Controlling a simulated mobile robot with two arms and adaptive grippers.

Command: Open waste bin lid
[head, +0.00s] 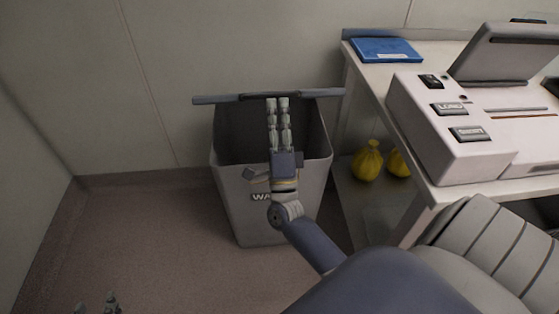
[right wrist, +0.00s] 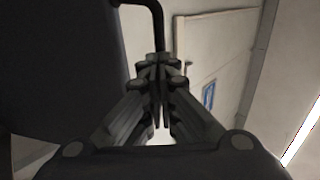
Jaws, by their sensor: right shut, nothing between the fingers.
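The grey waste bin (head: 232,200) stands on the floor against the back wall, and its dark inside shows. Its lid (head: 216,100) is raised at the back rim and shows nearly edge-on as a thin grey strip. My right gripper (head: 278,99) is shut and empty over the bin's opening, its tips at the lid's edge; I cannot tell if they touch. In the right wrist view the shut fingers (right wrist: 158,68) point past a large dark surface on the left, likely the lid. Only the tips of my left gripper (head: 98,303) show at the bottom left.
A white bench (head: 375,77) to the right of the bin carries a blue book (head: 386,50) and a white device (head: 425,125). Yellow bags (head: 368,162) sit on its lower shelf. The floor (head: 145,235) left of the bin is clear.

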